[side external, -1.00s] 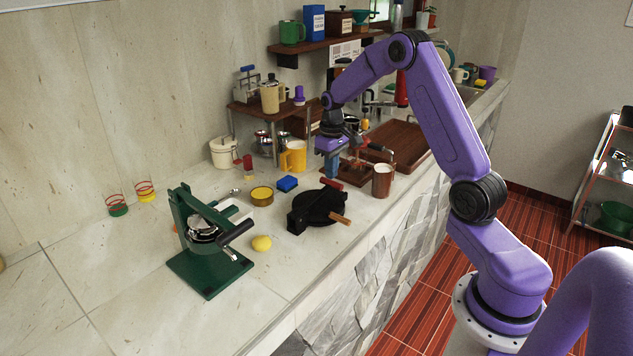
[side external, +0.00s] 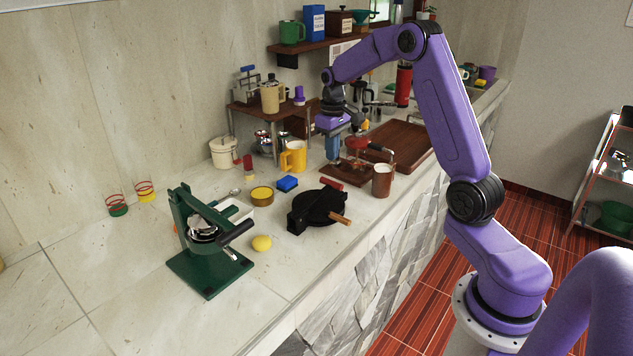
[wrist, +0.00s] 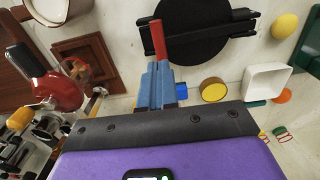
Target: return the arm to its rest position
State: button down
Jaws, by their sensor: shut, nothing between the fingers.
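My gripper (side external: 332,150) hangs over the counter, pointing down, in the side external view. It is above the area between the yellow mug (side external: 293,156) and the small wooden board (side external: 347,172). In the wrist view its blue fingers (wrist: 160,84) are together with nothing held between them. My arm arches over from the right side, with its elbow raised high.
A black round press (side external: 318,207) with a red handle lies below the gripper in front. A brown mug (side external: 382,180), a blue sponge (side external: 287,183) and a green juicer (side external: 207,240) stand on the counter. A shelf (side external: 330,44) is behind. The front left counter is clear.

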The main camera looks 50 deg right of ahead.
jog(key=s+a+r+n, duration=0.25)
jog(key=s+a, duration=0.35)
jog(key=a, duration=0.5)
jog(key=s+a+r+n, duration=0.25)
jog(key=s+a, duration=0.25)
jog(key=a, duration=0.5)
jog(key=s+a+f+n, duration=0.1)
jog(key=s+a+n, duration=0.1)
jog(key=s, duration=0.9)
jog(key=s+a+f+n, duration=0.1)
jog(key=s+n, duration=0.4)
jog(key=s, duration=0.7)
jog(key=shift+a+n, duration=0.3)
jog(key=shift+a, duration=0.35)
